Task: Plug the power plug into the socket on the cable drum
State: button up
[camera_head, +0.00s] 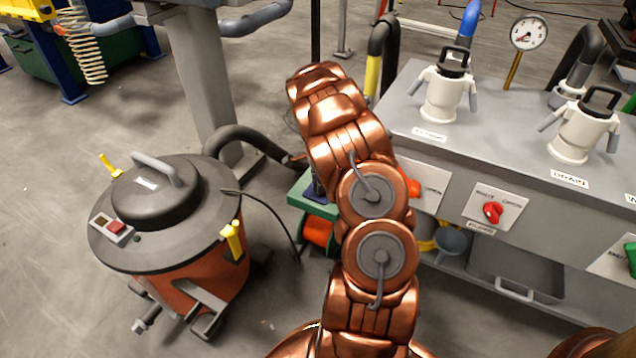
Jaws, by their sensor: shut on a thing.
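The cable drum (318,232) stands on the floor behind my copper arm, left of the grey bench. Its green frame and orange reel show in part, with a dark blue piece on top; my arm hides the rest, and I cannot make out a socket. My gripper is not visible; my own arm links cover the area where the arm ends. The power plug is also not visible. A thin black cable (277,218) runs from the vacuum cleaner (180,240) and curves down toward the floor left of the drum.
The vacuum's black hose (248,137) reaches toward my arm above the drum. A grey post (205,80) stands behind the vacuum. The grey bench (400,130) with white couplings, a gauge (528,32) and red switch (492,211) fills the right.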

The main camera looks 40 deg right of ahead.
jog(key=shift+f, duration=0.5)
jog(key=o, duration=1.1)
jog(key=shift+o, duration=0.2)
jog(key=shift+r, duration=0.1)
notch_tip(320, 180, up, 12)
jog(key=shift+f, duration=0.1)
